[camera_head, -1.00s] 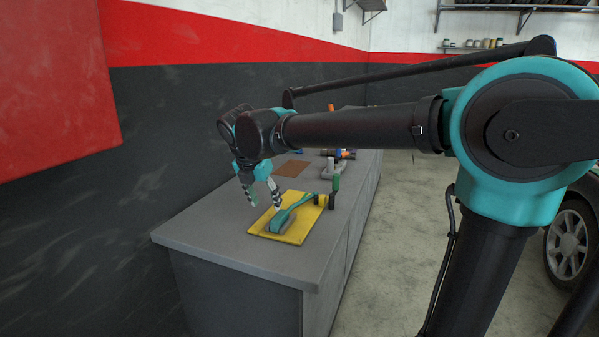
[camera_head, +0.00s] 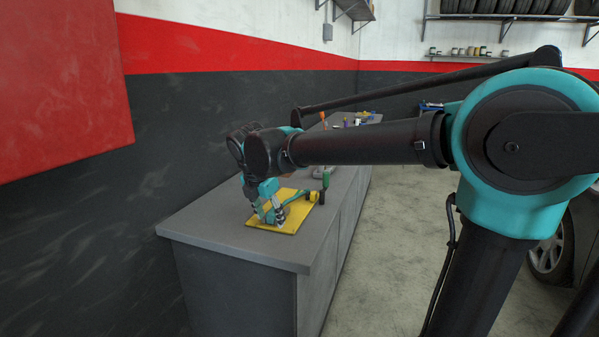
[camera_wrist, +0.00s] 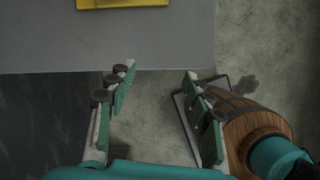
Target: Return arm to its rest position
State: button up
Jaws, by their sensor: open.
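My gripper (camera_head: 268,215) is open, pointing down near the front end of the grey workbench (camera_head: 225,232). In the head view it overlaps the yellow mat (camera_head: 293,225) and hides part of the green-handled brush (camera_head: 297,199) lying there. In the wrist view my gripper's two fingers (camera_wrist: 160,72) are spread apart with nothing between them. They show against the floor beyond the bench edge, and a piece of the yellow mat (camera_wrist: 122,3) shows at the top. My arm is stretched out to the left over the bench.
A black and yellow tool (camera_head: 312,196) lies by the mat's far edge. More items lie further along the bench. A dark wall (camera_head: 120,240) runs along the left. A car wheel (camera_head: 547,245) is at the right. A brown barrel-like object (camera_wrist: 250,125) shows in the wrist view. The floor between is clear.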

jog(key=d+f+m, duration=0.2)
jog(key=d, duration=0.1)
jog(key=d+f+m, duration=0.2)
jog(key=d+m, duration=0.1)
jog(key=s+d+f+m, duration=0.1)
jog(key=d+f+m, duration=0.1)
jog(key=d, duration=0.1)
jog(key=shift+d+f+m, duration=0.1)
jog(key=shift+d+m, duration=0.2)
jog(key=s+d+f+m+y, duration=0.1)
jog(key=s+d+f+m, duration=1.3)
jog(key=m, duration=0.7)
jog(key=d+f, duration=0.2)
jog(key=d, duration=0.1)
jog(key=shift+d+m, duration=0.4)
